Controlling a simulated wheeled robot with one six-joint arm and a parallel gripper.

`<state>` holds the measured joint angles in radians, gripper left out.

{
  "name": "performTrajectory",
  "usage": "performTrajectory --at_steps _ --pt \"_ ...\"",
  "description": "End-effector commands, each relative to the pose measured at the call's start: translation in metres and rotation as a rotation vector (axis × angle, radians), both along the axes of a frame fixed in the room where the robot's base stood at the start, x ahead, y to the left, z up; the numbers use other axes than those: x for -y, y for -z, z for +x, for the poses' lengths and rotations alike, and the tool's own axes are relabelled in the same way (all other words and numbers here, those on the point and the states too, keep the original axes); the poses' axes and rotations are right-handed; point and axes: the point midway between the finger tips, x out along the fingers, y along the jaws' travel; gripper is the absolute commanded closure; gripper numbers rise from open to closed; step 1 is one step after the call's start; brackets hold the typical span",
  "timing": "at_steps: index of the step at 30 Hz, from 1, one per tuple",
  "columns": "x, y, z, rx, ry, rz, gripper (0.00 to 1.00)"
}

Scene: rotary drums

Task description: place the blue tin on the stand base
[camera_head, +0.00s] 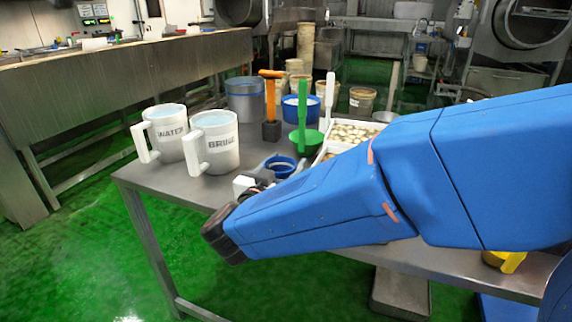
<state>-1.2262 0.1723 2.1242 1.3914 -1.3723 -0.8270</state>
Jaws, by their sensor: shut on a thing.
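A small round blue tin (288,162), open at the top with a dark inside, shows just beyond the end of my blue arm, over the steel table. My gripper (268,169), grey and white and partly hidden by my wrist, is at the tin's left side and is shut on it. Whether the tin touches the table is hard to tell. I cannot make out a stand base for certain; my arm covers much of the table's front and right part.
Two white mugs marked WATER (167,133) and BRINE (216,145) stand left on the steel table (190,190).

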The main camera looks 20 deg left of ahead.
Motion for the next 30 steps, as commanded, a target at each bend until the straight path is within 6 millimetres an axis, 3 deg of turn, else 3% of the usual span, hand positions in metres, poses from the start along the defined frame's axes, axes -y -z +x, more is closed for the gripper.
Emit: performTrajectory --at_steps 7,8,10,21,30 --pt "0.0 0.003 0.0 0.0 0.0 0.0 0.74" --pt "0.0 0.003 0.0 0.0 0.0 0.0 0.43" --pt "0.0 0.002 0.0 0.0 0.0 0.0 0.29" --pt "0.0 -0.002 0.0 0.0 0.0 0.001 0.29" --pt "-0.005 -0.001 -0.041 0.0 -0.003 0.001 0.29"
